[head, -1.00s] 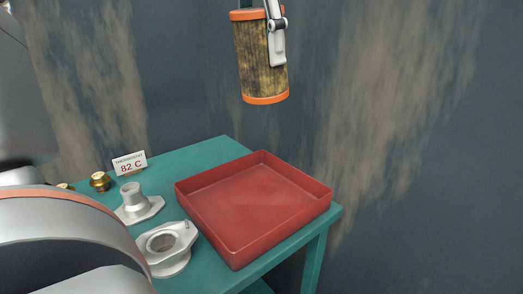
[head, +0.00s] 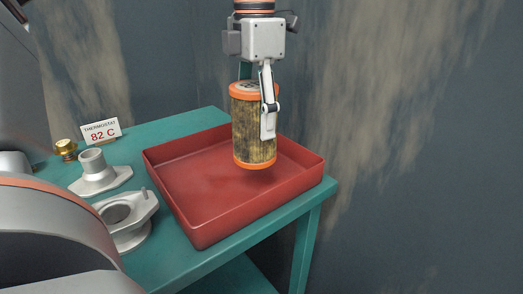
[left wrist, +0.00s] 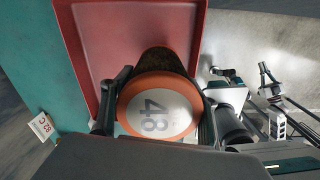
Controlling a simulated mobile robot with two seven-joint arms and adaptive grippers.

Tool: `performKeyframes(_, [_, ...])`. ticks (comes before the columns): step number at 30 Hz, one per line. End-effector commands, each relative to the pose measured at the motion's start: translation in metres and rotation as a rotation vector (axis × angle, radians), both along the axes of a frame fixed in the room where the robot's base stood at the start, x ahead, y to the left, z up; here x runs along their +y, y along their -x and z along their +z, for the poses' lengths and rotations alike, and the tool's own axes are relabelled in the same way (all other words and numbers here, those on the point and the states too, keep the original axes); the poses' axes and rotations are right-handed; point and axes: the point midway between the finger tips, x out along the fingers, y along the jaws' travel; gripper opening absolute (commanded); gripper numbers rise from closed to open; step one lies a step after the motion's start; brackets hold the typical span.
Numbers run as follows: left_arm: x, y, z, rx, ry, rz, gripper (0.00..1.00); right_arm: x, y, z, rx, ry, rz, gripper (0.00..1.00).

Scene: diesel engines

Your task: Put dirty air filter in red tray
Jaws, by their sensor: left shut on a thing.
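The dirty air filter (head: 251,128) is a brown, soot-stained cylinder with orange end rings. It hangs roughly upright, slightly tilted, over the right rear part of the red tray (head: 190,215). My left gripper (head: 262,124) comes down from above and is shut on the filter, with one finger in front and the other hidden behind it. In the left wrist view the filter's top (left wrist: 158,108) reads 48, between the two fingers. The red tray (left wrist: 85,60) lies below it there. The filter's lower end appears a little above the tray floor. My right gripper is not in view.
The tray sits on a green table (head: 190,122) and looks otherwise empty. Left of it are grey metal housings (head: 125,218), a brass part (head: 66,149) and a sign reading THERMOSTAT 82 C (head: 101,132). A stained dark wall stands behind.

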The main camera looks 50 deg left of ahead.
Motion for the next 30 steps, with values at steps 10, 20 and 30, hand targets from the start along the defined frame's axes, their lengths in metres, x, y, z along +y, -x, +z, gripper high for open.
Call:
performKeyframes(10, [0.000,0.000,-0.031,-0.002,0.002,-0.002,0.30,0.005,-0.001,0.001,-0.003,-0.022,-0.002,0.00])
performKeyframes(20, [0.000,0.000,-0.069,-0.001,0.000,-0.002,0.30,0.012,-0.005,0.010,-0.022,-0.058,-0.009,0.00])
performKeyframes(30, [0.000,0.000,-0.071,-0.001,-0.001,-0.001,0.62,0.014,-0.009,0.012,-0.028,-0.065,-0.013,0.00])
